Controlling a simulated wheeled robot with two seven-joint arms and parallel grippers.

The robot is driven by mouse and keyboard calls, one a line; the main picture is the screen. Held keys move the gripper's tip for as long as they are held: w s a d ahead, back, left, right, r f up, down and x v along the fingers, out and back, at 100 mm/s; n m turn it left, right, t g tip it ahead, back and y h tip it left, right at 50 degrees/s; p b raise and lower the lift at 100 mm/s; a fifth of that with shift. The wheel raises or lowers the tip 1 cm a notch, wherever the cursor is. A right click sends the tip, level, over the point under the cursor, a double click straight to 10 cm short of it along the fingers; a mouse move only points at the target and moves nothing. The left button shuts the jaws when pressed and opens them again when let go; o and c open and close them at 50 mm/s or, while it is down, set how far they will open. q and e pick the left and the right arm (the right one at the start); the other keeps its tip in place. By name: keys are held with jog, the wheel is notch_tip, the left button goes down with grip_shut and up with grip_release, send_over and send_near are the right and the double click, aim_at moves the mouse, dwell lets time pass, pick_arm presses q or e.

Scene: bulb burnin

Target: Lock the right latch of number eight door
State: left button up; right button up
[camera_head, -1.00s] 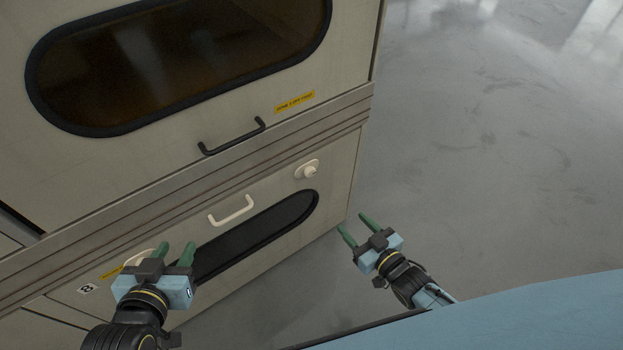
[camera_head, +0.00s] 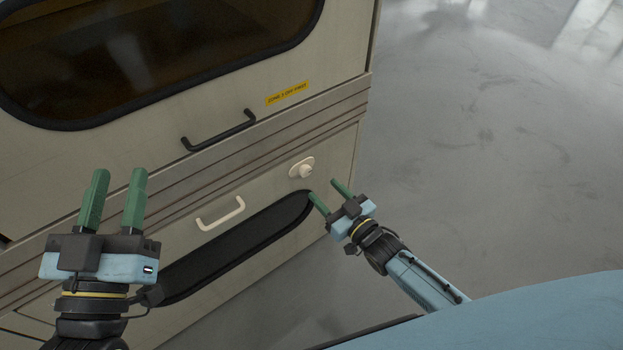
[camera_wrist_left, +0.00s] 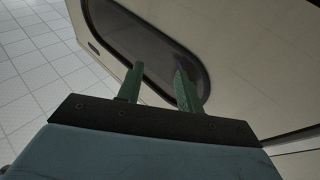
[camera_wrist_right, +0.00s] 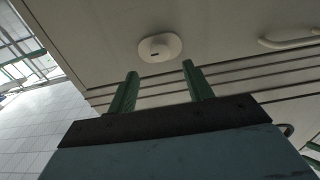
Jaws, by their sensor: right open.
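The lower door (camera_head: 262,197) is beige with a dark oval window, and a cream latch knob (camera_head: 305,170) sits near its upper right corner. The latch also shows in the right wrist view (camera_wrist_right: 160,48), just beyond and between the fingertips. My right gripper (camera_head: 330,191) is open and empty, just below and right of the latch, apart from it. My left gripper (camera_head: 115,180) is open and empty at the left, in front of the cabinet. The left wrist view shows its green fingers (camera_wrist_left: 158,80) before a dark oval window. The door's number label and left latch are hidden in the head view.
A cream handle (camera_head: 221,213) is on the lower door. Above it is an upper door with a large dark window (camera_head: 150,45), a black handle (camera_head: 219,131) and a yellow label (camera_head: 287,93). Open grey floor (camera_head: 480,150) lies to the right.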

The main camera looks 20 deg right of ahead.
aim_at(307, 173)
jog(key=b+x, duration=0.2)
jog(key=x, duration=0.3)
jog(key=shift+w+a+f, duration=0.1)
jog(key=shift+w, duration=0.1)
pick_arm(q)
jog(key=shift+s+a+r+t+h+b, duration=0.1)
jog(key=shift+s+r+t+h, duration=0.15)
jog(key=shift+s+r+t, duration=0.4)
jog(key=shift+s+a+r+t+h+b, duration=0.15)
jog(key=shift+s+r+t+h, duration=0.2)
jog(key=shift+r+t, duration=0.65)
jog(key=shift+s+d+r+t+h+b, duration=0.1)
jog(key=shift+s+r+t+h, duration=0.1)
jog(key=shift+s+r+t, duration=0.6)
pick_arm(e)
jog(key=shift+w+a, duration=0.25)
jog(key=shift+w, duration=0.4)
pick_arm(q)
jog(key=shift+w+f, duration=0.15)
jog(key=shift+w, duration=0.15)
pick_arm(e)
grip_shut()
